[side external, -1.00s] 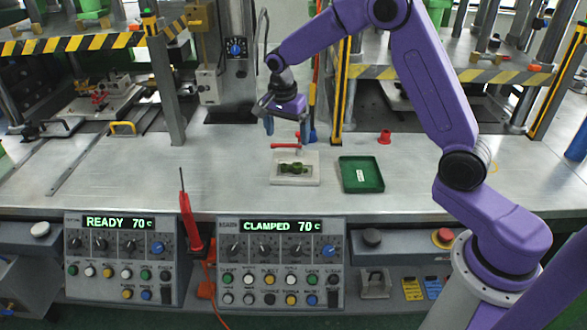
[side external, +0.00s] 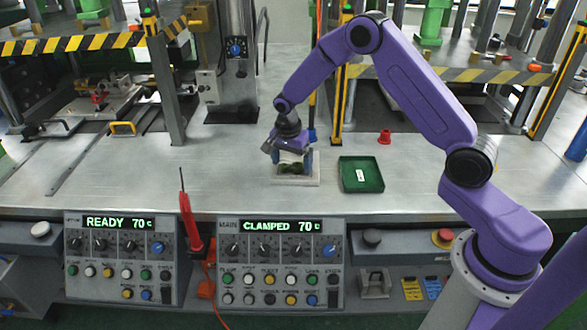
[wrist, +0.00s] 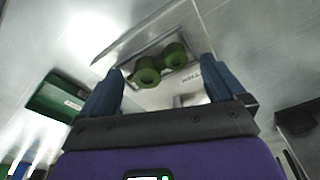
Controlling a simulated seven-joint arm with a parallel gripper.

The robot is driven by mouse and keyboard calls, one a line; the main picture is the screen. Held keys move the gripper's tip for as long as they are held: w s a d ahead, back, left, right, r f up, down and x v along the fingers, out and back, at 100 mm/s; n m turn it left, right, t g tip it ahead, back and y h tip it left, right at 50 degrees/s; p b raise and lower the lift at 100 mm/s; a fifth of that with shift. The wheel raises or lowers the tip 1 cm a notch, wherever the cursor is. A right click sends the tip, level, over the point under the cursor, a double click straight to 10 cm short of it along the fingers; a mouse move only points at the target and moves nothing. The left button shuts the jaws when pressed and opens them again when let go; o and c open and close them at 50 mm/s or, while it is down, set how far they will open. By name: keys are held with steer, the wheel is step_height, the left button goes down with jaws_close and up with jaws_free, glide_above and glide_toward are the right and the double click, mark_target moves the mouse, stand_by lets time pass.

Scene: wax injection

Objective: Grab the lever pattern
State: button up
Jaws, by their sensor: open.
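The green lever pattern (side external: 290,169) lies in the pale mould block (side external: 312,181) on the metal bench. In the wrist view the pattern shows as two green round bosses (wrist: 147,71) set in a recess of the light plate (wrist: 118,52). My gripper (side external: 290,162) is low over the block and hides part of the pattern in the side view. In the wrist view its two blue fingers stand apart and empty, one toward each side of the pattern. I cannot tell how far the fingertips are above it.
A green tray (side external: 348,186) with a white label stands right of the block; it also shows in the wrist view (wrist: 52,98). A small red cone-like part (side external: 385,137) stands behind the tray. The control panels (side external: 282,262) are at the front. The bench left of the block is clear.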

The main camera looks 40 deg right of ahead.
steer(key=c, duration=1.2)
steer(key=shift+r, duration=0.1)
steer(key=shift+c, duration=0.2)
